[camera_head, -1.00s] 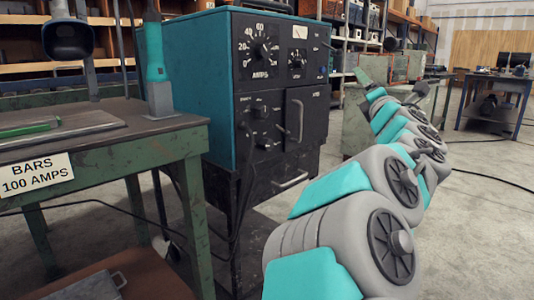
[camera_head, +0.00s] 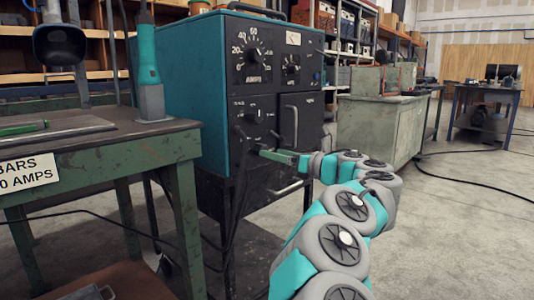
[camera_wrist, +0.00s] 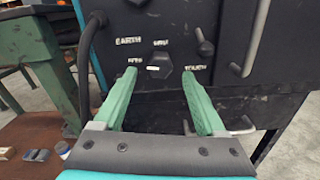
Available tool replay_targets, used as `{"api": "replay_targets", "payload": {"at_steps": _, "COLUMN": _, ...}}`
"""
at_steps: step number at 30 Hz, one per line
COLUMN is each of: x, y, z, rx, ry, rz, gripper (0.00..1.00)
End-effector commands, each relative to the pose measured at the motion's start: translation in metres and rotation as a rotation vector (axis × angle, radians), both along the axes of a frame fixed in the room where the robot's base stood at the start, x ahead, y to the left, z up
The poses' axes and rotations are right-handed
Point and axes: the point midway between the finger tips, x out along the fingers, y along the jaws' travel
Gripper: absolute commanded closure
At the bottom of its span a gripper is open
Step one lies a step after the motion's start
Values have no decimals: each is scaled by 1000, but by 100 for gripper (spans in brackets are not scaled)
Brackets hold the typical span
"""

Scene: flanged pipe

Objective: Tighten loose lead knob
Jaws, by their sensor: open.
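A teal and black welding machine (camera_head: 185,70) has dials, knobs and handles on its front panel. In the wrist view, a dark hexagonal knob (camera_wrist: 158,66) with a white mark sits below a label reading EARTH. My gripper (camera_wrist: 161,73) is open, with one green finger to the left of this knob and the other to the right. I cannot tell how far the fingertips are from the panel. A black lead (camera_wrist: 85,55) runs down from the panel to the left of the fingers. In the head view my gripper (camera_head: 263,153) is at the lower panel.
A green workbench (camera_head: 120,150) with a BARS sign stands left. A grey-green cabinet (camera_head: 378,130) stands at the right behind my arm. Open floor lies at right.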

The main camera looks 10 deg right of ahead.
Motion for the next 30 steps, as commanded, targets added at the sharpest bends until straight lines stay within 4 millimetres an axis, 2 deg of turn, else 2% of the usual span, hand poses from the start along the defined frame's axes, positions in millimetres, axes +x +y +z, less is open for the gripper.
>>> {"api": "replay_targets", "payload": {"at_steps": 3, "x": 16, "y": 12, "z": -1, "rx": 2, "ry": -1, "rz": 4, "gripper": 27}}
{"api": "replay_targets", "payload": {"at_steps": 7, "x": 27, "y": 19, "z": -1, "rx": 3, "ry": 1, "rz": 2, "gripper": 27}}
{"api": "replay_targets", "payload": {"at_steps": 17, "x": 31, "y": 22, "z": 1, "rx": 3, "ry": 0, "rz": -2, "gripper": 28}}
{"api": "replay_targets", "payload": {"at_steps": 30, "x": 31, "y": 22, "z": 1, "rx": 3, "ry": 0, "rz": -2, "gripper": 77}}
